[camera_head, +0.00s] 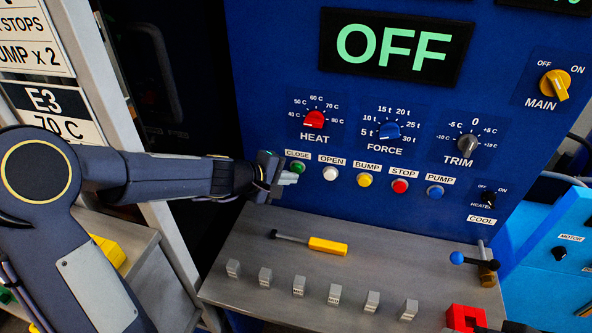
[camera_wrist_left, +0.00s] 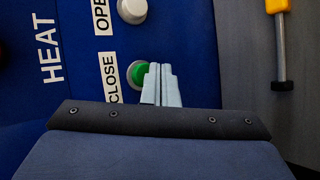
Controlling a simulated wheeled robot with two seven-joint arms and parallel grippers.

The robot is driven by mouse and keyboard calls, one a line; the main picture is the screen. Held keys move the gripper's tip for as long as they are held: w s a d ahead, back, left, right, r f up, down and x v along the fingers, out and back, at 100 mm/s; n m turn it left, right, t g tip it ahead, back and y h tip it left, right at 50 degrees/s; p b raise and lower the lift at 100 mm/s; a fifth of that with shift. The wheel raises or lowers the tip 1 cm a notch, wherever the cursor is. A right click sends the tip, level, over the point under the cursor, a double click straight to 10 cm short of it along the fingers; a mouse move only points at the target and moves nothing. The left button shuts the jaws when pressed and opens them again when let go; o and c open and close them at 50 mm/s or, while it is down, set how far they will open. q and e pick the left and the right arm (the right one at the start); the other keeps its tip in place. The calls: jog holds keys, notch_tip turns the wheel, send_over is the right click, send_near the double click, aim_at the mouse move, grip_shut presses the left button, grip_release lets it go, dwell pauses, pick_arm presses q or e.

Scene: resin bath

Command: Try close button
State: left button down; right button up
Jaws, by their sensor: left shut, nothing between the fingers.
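The green CLOSE button (camera_head: 298,166) is on the blue panel, at the left end of the button row under the HEAT knob. My left gripper (camera_head: 288,178) is shut and empty, with its fingertips at the lower left of the button. In the left wrist view the pale fingers (camera_wrist_left: 161,84) are together and cover the right part of the green button (camera_wrist_left: 138,73). I cannot tell whether the fingertips touch the button. The CLOSE label (camera_wrist_left: 111,77) shows beside it. My right gripper is not in view.
The white OPEN button (camera_head: 330,174) is just right of CLOSE, then the yellow BUMP button (camera_head: 364,180) and red STOP button (camera_head: 400,186). The display (camera_head: 395,46) reads OFF. A yellow-handled tool (camera_head: 327,246) and several small grey blocks lie on the grey shelf (camera_head: 225,270) below.

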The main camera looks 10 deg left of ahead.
pick_arm(q)
jog(key=shift+w, duration=0.25)
jog(key=shift+w, duration=0.5)
dwell(0.7)
dwell(0.3)
jog(key=shift+s+b, duration=0.4)
jog(key=shift+s, duration=0.5)
jog(key=s+b, duration=0.2)
jog(key=s, duration=0.3)
jog(key=shift+a, duration=0.1)
dwell(0.5)
